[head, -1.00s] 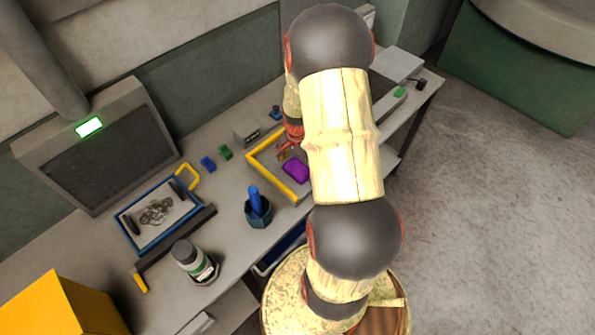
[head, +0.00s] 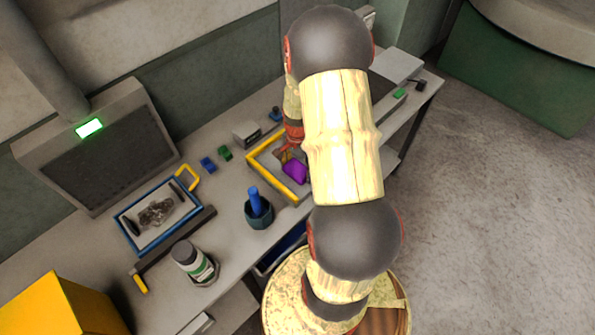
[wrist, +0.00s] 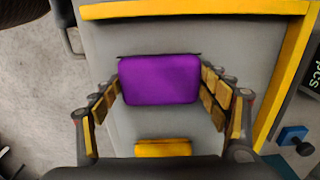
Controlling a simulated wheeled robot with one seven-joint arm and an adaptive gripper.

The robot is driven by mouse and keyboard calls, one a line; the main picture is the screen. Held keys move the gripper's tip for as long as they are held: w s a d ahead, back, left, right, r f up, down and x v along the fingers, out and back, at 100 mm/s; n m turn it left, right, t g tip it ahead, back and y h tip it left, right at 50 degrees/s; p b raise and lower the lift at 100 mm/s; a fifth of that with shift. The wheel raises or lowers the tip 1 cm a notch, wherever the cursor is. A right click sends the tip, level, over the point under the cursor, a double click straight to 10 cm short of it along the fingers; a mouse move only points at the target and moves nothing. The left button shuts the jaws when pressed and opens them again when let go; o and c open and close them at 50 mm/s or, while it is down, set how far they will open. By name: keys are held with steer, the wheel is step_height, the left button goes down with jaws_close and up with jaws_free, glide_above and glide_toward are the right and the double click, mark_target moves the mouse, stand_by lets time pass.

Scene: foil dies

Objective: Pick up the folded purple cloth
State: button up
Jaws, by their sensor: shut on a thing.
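The folded purple cloth (head: 295,172) is at the yellow-edged tray (head: 281,184) on the bench, partly covered by my arm in the head view. In the wrist view the cloth (wrist: 160,79) is a rounded purple block between my two fingers. My gripper (wrist: 160,88) is shut on it, with finger pads at its left and right sides. In the head view my gripper (head: 288,154) shows only in part behind my arm. How far the cloth is above the tray floor is hard to tell.
A yellow block (wrist: 163,148) lies in the tray near my palm. A dark cup with a blue handle (head: 258,210) stands left of the tray. Blue (head: 208,164) and green (head: 225,153) blocks lie behind. A blue-framed tray (head: 150,243) and a bottle (head: 193,262) are further left.

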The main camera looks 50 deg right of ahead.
steer(key=shift+r, duration=0.1)
steer(key=shift+c, duration=0.3)
steer(key=shift+r, duration=0.55)
steer(key=s+r, duration=0.1)
steer(key=r, duration=0.1)
steer(key=s+a+r+p, duration=0.1)
steer(key=r, duration=0.1)
steer(key=s+a+r, duration=0.1)
steer(key=r, duration=0.2)
steer(key=shift+s+a+r, duration=0.1)
steer(key=shift+s+a, duration=0.1)
steer(key=shift+a, duration=0.05)
steer(key=s+a+r+p, duration=0.1)
steer(key=s+a+r, duration=0.3)
steer(key=s, duration=0.3)
steer(key=shift+s+a+r, duration=0.25)
steer(key=shift+s+a, duration=0.15)
steer(key=shift+a, duration=0.5)
steer(key=o, duration=0.6)
steer(key=shift+p, duration=0.3)
steer(key=c, duration=0.5)
